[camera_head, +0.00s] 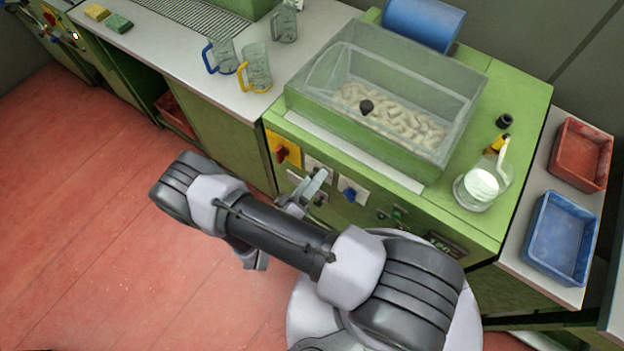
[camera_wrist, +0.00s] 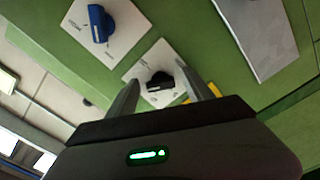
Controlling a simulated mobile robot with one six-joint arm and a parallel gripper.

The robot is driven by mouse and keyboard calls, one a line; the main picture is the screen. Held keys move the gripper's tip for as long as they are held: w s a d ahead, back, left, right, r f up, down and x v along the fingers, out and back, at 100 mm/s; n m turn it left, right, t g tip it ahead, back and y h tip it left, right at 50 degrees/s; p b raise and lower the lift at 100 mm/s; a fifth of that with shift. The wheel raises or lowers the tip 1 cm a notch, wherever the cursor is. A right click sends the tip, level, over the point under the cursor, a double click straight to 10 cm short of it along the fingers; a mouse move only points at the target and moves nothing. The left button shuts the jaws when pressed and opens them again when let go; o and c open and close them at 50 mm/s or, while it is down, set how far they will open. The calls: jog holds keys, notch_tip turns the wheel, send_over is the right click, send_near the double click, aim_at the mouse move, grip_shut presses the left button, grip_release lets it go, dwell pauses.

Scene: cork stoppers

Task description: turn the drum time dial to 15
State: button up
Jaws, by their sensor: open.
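A black knob (camera_wrist: 161,82) on a white square plate (camera_wrist: 150,67) shows in the wrist view on the machine's green front panel. Its small lettering is unreadable, so I cannot confirm it is the drum time dial or read its setting. My gripper (camera_wrist: 160,77) is open, with one finger on each side of this knob in the picture. I cannot tell whether the fingers touch it. In the head view my gripper (camera_head: 318,180) is at the front panel and mostly hides the knob and its plate (camera_head: 316,163).
A blue knob (camera_head: 350,195) on a white plate sits to the right, also in the wrist view (camera_wrist: 99,24). A red knob (camera_head: 281,154) on a yellow plate sits to the left. Above is a clear tub (camera_head: 385,95).

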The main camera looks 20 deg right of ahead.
jog(key=p+v, duration=0.1)
jog(key=v, duration=1.6)
jog(key=shift+s+a, duration=0.15)
jog(key=shift+r, duration=0.15)
jog(key=d+r+m+g+y+b, duration=0.1)
jog(key=r+y, duration=0.4)
jog(key=r, duration=0.6)
jog(key=s+d+r+m+g+y+b, duration=0.1)
jog(key=d+r+y, duration=0.4)
jog(key=r, duration=0.6)
jog(key=s+d+r+m+g+y+b, duration=0.1)
jog(key=d+r+m+g+y+b, duration=0.1)
jog(key=r+y, duration=0.4)
notch_tip(320, 180, up, 5)
jog(key=shift+d+r+m+g+y+b, duration=0.1)
jog(key=shift+d+m+g+y+b, duration=0.25)
jog(key=shift+d+m+b, duration=0.4)
